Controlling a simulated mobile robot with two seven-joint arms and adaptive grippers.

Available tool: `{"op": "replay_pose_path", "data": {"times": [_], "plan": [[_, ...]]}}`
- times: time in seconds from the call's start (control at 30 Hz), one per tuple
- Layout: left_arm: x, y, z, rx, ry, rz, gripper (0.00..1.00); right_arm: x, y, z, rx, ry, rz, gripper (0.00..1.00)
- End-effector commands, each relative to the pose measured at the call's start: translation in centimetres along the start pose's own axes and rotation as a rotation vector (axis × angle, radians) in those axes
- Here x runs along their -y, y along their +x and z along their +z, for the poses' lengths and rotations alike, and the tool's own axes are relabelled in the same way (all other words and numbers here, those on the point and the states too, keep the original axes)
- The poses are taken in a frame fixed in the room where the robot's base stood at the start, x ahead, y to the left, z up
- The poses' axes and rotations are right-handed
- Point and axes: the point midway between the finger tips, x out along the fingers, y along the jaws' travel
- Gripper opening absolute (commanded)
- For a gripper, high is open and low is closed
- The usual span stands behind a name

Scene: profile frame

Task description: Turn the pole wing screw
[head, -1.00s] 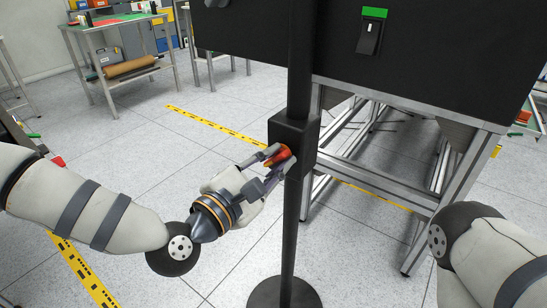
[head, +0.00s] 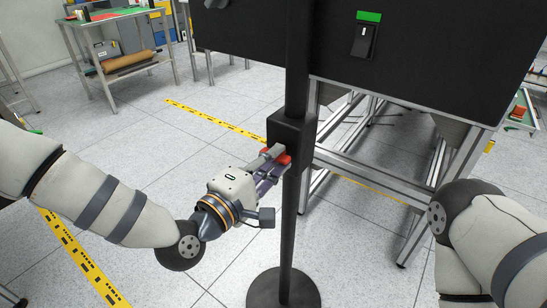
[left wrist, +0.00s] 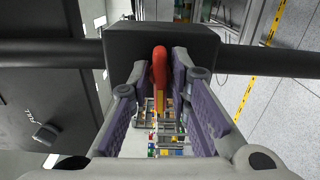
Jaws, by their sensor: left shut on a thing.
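The wing screw (head: 286,159) is red and sits on the side of a black block (head: 290,131) on the upright black pole (head: 298,75). My left gripper (head: 273,158) is at the block, shut on the wing screw, and its fingers partly hide it in the head view. In the left wrist view the red wing of the screw (left wrist: 159,68) stands between the two purple-padded fingers (left wrist: 160,85), and the pole runs sideways across the picture. My right gripper is out of view; only part of that arm shows at the right.
A black panel with a switch (head: 363,41) stands behind the pole on a metal frame (head: 375,178). The pole has a round black base (head: 262,290) on the tiled floor. A workbench (head: 115,47) is far left.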

Motion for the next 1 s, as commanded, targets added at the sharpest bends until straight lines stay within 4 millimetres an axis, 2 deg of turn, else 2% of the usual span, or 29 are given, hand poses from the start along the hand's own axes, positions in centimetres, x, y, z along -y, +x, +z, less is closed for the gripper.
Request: {"op": "replay_pose_path", "data": {"times": [0.63, 0.67, 0.7, 1.0], "plan": [[0.10, -0.03, -0.06, -0.002, 0.047, -0.001, 0.00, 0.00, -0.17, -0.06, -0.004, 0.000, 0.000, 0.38], [0.10, -0.03, -0.06, -0.002, 0.047, -0.001, 0.20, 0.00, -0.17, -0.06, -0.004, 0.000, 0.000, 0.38], [0.10, -0.03, -0.06, -0.002, 0.047, -0.001, 0.29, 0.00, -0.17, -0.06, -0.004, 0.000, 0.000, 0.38], [0.07, -0.09, -0.04, -0.001, 0.047, 0.000, 0.30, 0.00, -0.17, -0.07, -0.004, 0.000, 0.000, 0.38]]}}
